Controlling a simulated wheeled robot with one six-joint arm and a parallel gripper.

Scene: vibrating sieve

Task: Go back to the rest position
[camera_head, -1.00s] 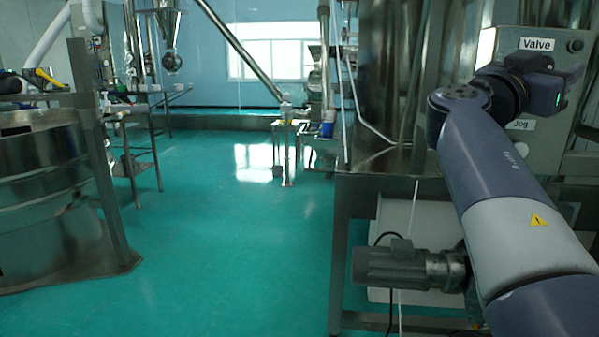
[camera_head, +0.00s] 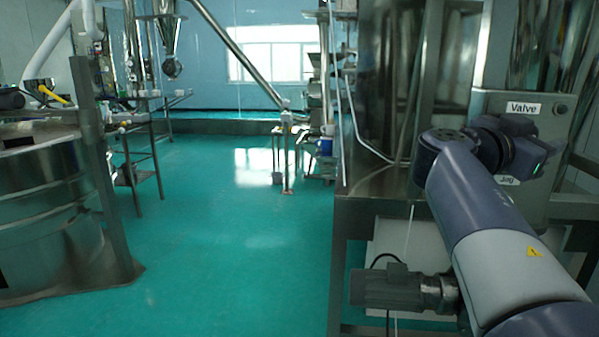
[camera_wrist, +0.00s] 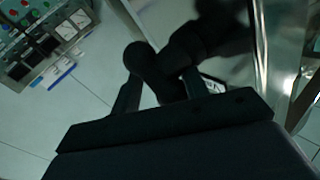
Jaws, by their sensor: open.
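My arm extends up the right side of the head view. Its wrist unit (camera_head: 520,155), with a small green light, is in front of the metal box labelled "Valve" (camera_head: 520,125). In the wrist view my gripper (camera_wrist: 160,85) shows two dark fingers standing apart, open. I see nothing clearly held between them. Dark rounded shapes appear just beyond the fingertips; I cannot tell what they are.
A large steel round vessel (camera_head: 40,195) stands at left. A steel frame with a motor (camera_head: 400,290) stands at right, under my arm. The green floor (camera_head: 235,250) between them is clear. A panel with coloured buttons (camera_wrist: 40,35) shows in the wrist view.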

